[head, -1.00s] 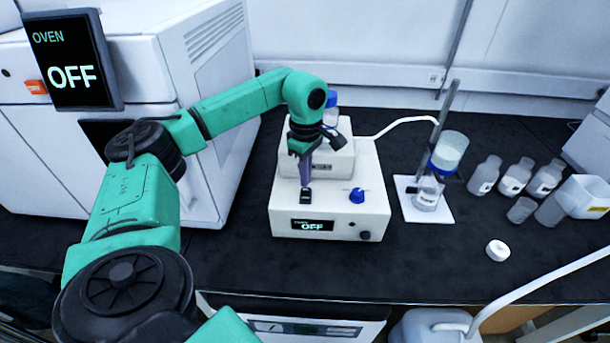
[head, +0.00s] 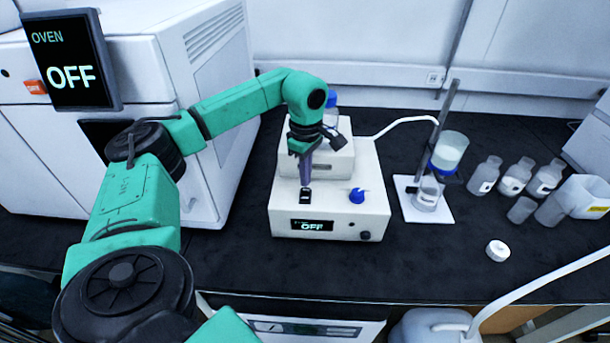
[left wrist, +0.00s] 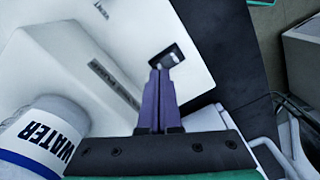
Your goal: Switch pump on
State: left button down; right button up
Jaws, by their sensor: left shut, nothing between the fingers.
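The white pump (head: 283,200) stands on the dark bench, and its front display (head: 312,226) reads OFF. A small black switch (head: 305,196) sits on its top face, left of a blue knob (head: 357,195). In the left wrist view the switch (left wrist: 167,58) shows a black frame with a light marking. My left gripper (head: 305,183) is shut and empty, pointing down with its purple fingertips right at the switch. In the left wrist view the fingertips (left wrist: 160,72) overlap the switch's near edge; I cannot tell whether they touch it. My right gripper is not in view.
A bottle marked WATER (left wrist: 40,135) stands on the pump's raised back part. An oven (head: 200,120) with an OFF screen (head: 72,62) is at the left. A filter stand (head: 447,110), several bottles (head: 515,177) and a white cap (head: 498,251) are at the right.

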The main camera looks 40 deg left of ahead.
pick_arm(q)
jog(key=shift+s+f+b, duration=0.1)
jog(key=shift+f+b, duration=0.6)
jog(key=shift+f, duration=0.45)
dwell(0.9)
jog(key=shift+r, duration=0.1)
notch_tip(320, 180, up, 7)
jog(key=p, duration=0.6)
jog(key=shift+p, duration=0.3)
